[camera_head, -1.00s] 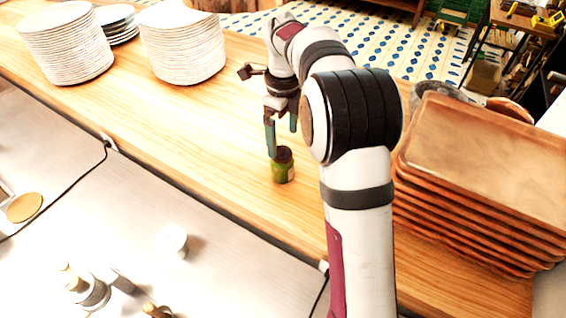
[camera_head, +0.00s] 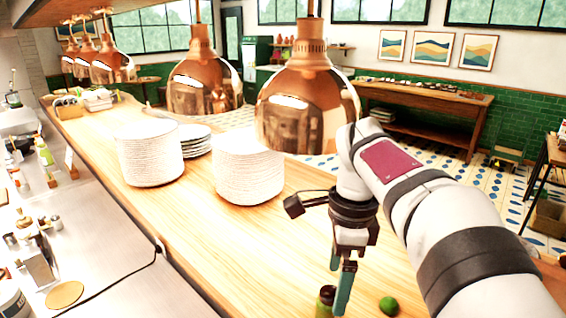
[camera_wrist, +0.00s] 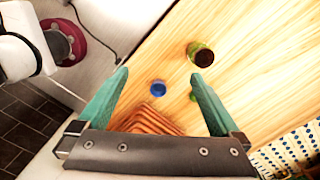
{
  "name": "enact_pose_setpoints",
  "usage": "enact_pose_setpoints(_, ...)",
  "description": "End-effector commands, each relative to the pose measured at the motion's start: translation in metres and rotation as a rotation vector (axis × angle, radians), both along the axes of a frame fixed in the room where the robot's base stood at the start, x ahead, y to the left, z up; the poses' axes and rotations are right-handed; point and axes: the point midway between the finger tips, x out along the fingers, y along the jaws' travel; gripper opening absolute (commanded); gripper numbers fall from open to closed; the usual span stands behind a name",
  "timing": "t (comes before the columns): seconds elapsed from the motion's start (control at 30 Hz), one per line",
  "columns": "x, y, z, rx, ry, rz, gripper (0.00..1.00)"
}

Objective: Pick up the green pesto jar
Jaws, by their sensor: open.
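The green pesto jar (camera_head: 325,303) stands on the wooden counter at the bottom of the head view, its dark lid up and its base cut off by the frame. In the wrist view the jar (camera_wrist: 201,57) is seen from above, just beyond the tip of the right finger. My gripper (camera_head: 339,284) points down with teal fingers, and in the head view one finger overlaps the jar's right side. In the wrist view my gripper (camera_wrist: 159,76) has its fingers wide apart with nothing held between them. I cannot tell whether a finger touches the jar.
A lime (camera_head: 389,305) lies right of the jar. A blue round item (camera_wrist: 157,88) and stacked brown trays (camera_wrist: 150,120) show in the wrist view. Plate stacks (camera_head: 248,170) stand on the counter, and copper lamps (camera_head: 305,105) hang above it. Counter left of the jar is clear.

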Motion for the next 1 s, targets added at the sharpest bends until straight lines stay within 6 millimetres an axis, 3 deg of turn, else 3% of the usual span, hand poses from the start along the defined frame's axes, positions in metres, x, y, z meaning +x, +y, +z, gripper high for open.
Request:
enact_pose_setpoints(0.03, -0.041, 0.007, -0.004, 0.018, -0.010, 0.192, 1.00)
enact_pose_setpoints(0.1, -0.098, 0.018, -0.023, 0.050, -0.032, 0.494, 1.00)
enact_pose_setpoints(0.2, -0.166, 0.029, -0.056, 0.085, -0.070, 0.846, 1.00)
enact_pose_setpoints(0.33, -0.218, 0.037, -0.092, 0.108, -0.109, 1.119, 1.00)
enact_pose_setpoints(0.47, -0.233, 0.039, -0.104, 0.115, -0.121, 1.204, 1.00)
enact_pose_setpoints(0.83, -0.234, 0.035, -0.107, 0.105, -0.088, 1.240, 1.00)
enact_pose_setpoints(0.93, -0.230, -0.001, -0.121, 0.008, 0.155, 1.545, 1.00)
enact_pose_setpoints(1.0, -0.205, -0.039, -0.127, -0.115, 0.470, 1.934, 1.00)
